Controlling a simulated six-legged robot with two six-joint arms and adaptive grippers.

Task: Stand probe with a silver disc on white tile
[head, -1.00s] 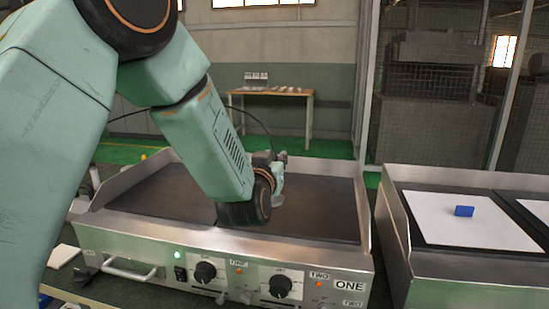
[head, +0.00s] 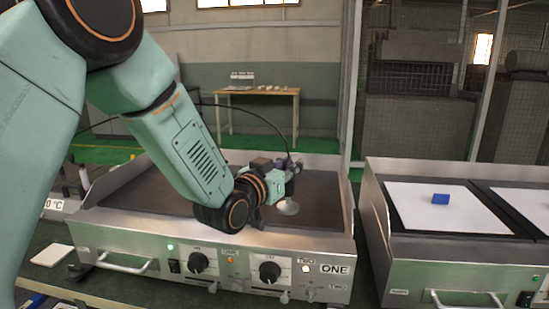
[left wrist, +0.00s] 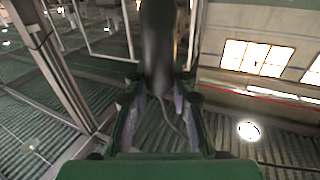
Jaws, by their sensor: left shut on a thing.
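My left gripper (head: 289,170) is over the right half of the left griddle's dark plate. It is shut on the probe, whose silver disc (head: 288,208) shows below the fingers, above the plate. In the left wrist view the dark probe body (left wrist: 157,45) sits between the two fingers (left wrist: 157,105), and a thin cable trails from it. A white tile (head: 52,255) lies flat left of the griddle, low in the head view. My right gripper is not in view.
The left griddle (head: 130,238) has raised steel side walls, knobs and front handles. A display showing "0°C" (head: 55,204) stands at the left.

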